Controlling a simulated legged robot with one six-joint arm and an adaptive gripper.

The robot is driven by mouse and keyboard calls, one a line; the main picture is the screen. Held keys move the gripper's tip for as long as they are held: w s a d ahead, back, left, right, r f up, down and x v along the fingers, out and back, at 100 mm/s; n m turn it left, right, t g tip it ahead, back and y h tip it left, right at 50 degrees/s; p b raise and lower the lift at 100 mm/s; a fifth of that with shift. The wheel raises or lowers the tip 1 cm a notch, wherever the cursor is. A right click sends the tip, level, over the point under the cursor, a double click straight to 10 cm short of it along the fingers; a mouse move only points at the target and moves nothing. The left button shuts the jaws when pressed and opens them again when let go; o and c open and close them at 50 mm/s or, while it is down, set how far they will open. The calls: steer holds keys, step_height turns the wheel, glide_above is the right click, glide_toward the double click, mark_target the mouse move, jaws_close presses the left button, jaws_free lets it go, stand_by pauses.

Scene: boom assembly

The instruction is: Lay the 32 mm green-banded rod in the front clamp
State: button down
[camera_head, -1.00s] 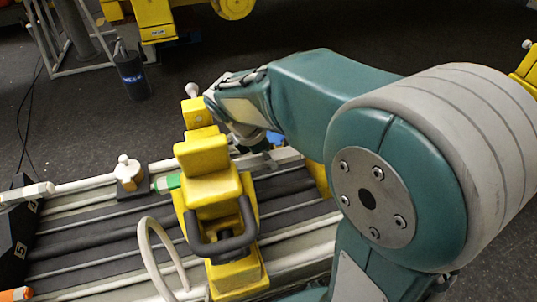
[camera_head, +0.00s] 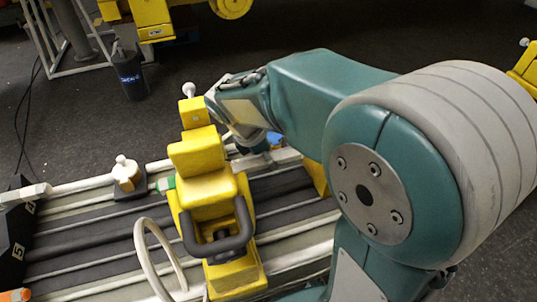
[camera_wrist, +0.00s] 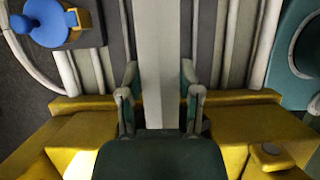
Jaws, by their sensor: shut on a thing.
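In the wrist view my gripper (camera_wrist: 160,105) is shut on a long pale grey rod (camera_wrist: 165,50), with one finger on each side of it. No band shows on that stretch. In the head view a green band (camera_head: 166,183) shows between the left clamp and a yellow fixture, which hides what lies beyond it. The left clamp (camera_head: 126,175), with a pale knob, stands on the rails just left of the green band. A clamp with a blue knob (camera_wrist: 47,22) is at the wrist view's upper left. My arm hides the fingertips in the head view. I cannot tell which clamp is the front one.
The yellow fixture (camera_head: 205,190) with a black handle stands over the ribbed bench (camera_head: 85,235). A pale curved hose (camera_head: 160,250) rises in front. A black block with numbers (camera_head: 17,235) is at the left edge. A dark bin (camera_head: 129,75) stands on the floor behind.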

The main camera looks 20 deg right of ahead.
steer(key=shift+f, duration=1.4)
steer(key=shift+c, duration=1)
jaws_free()
steer(key=v, duration=1.2)
steer(key=shift+w, duration=0.1)
steer(key=s+d+m+t+y, duration=0.2)
steer(key=s+m, duration=0.5)
steer(key=m, duration=0.2)
steer(key=s+d+m+t+y, duration=0.2)
steer(key=s+m+t, duration=0.1)
steer(key=s+m, duration=0.4)
steer(key=shift+s+d+f+m+t+y, duration=0.15)
steer(key=shift+d+m+t+y, duration=0.15)
steer(key=shift+m, duration=0.7)
